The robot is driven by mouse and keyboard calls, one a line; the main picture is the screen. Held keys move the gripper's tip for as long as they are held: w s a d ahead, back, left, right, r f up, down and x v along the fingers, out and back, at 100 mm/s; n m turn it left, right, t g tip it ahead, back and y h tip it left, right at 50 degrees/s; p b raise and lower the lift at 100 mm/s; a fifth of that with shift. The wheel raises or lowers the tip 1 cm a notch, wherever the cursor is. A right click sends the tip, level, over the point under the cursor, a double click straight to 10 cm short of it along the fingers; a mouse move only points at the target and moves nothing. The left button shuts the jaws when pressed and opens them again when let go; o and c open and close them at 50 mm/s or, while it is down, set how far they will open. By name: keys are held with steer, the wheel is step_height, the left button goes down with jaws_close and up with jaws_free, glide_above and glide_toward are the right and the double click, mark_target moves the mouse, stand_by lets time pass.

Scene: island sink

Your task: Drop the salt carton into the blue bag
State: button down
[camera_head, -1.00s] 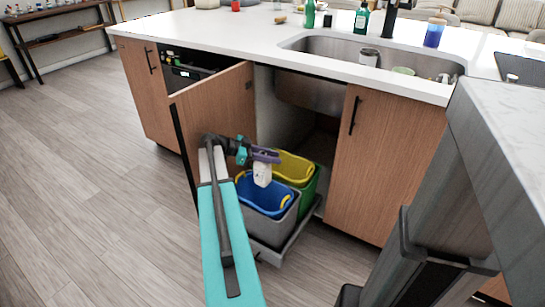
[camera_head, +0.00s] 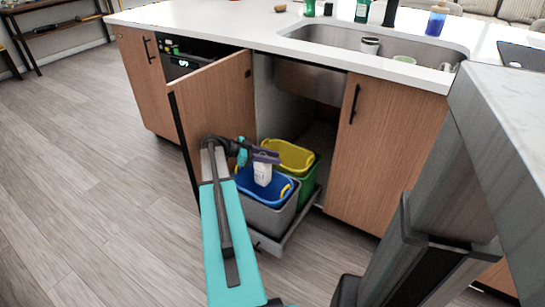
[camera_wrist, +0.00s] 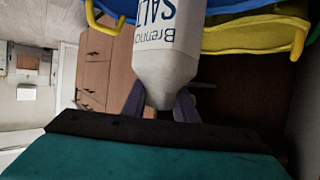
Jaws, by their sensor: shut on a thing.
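The salt carton (camera_head: 263,174) is white and hangs upright from my gripper (camera_head: 266,157) in the head view. It is over the blue bag (camera_head: 268,190), which lines a grey bin. In the wrist view the carton (camera_wrist: 166,55) shows blue "SALT" lettering, and my gripper (camera_wrist: 160,104) is shut on its end, with a purple finger on each side. The blue bag (camera_wrist: 120,8) shows behind the carton at the top of the wrist view. I cannot tell whether the carton's lower end is inside the bag's rim.
A yellow bag (camera_head: 292,153) lines the green bin (camera_head: 308,178) beside the blue one. Both bins stand on a pull-out under the sink (camera_head: 340,50). An open cabinet door (camera_head: 218,105) is close on the left, and a closed door (camera_head: 385,150) is on the right.

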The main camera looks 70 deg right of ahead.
steer(key=c, duration=1.3)
jaws_free()
steer(key=shift+c, duration=0.2)
steer(key=s+a+r+p, duration=0.1)
steer(key=s+a+r, duration=0.1)
steer(key=a, duration=0.5)
steer(key=s+a+r+p, duration=0.1)
steer(key=s+a+r, duration=0.2)
steer(key=a, duration=0.5)
steer(key=shift+a, duration=0.1)
